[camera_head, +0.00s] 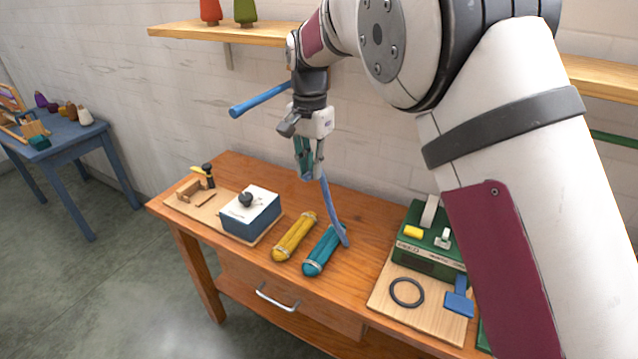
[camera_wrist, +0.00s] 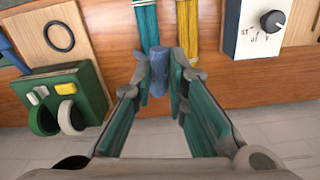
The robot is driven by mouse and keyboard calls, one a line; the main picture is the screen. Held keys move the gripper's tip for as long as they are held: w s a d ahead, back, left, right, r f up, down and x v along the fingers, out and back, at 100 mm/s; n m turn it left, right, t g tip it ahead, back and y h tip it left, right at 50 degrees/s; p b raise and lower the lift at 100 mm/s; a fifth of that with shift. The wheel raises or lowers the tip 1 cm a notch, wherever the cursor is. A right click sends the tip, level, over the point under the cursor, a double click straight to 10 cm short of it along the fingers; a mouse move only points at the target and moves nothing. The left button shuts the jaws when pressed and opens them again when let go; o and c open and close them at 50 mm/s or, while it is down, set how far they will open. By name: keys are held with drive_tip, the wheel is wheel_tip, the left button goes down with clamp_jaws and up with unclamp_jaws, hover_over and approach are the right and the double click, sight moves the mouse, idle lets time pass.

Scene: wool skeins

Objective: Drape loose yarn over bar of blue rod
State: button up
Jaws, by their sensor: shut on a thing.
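My gripper (camera_head: 313,172) is above the wooden table, pointing down, and shut on the loose yarn (camera_head: 334,212), a limp blue strand. The yarn hangs below the fingers, its lower end near the far end of the teal skein; I cannot tell whether it touches the table. In the wrist view the yarn (camera_wrist: 159,78) shows as a blue bundle between the fingertips (camera_wrist: 167,72). The blue rod (camera_head: 259,101) sticks out from the wall, up and left of my gripper. Its near end is free; its far part is hidden behind my wrist. Nothing hangs on the visible part.
A yellow skein (camera_head: 295,238) and a teal skein (camera_head: 323,251) lie on the table (camera_head: 345,318). A blue-and-white box with a knob (camera_head: 251,214) stands left. A green device (camera_head: 428,262) and black ring (camera_head: 407,292) are right. A wall shelf (camera_head: 220,34) is above the rod.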

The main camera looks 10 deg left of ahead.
drive_tip(key=w+a+r+b, duration=0.2)
drive_tip(key=w+a+r, duration=0.1)
drive_tip(key=r, duration=0.1)
drive_tip(key=shift+r, duration=0.15)
drive_tip(key=shift+a+r, duration=0.1)
idle(0.4)
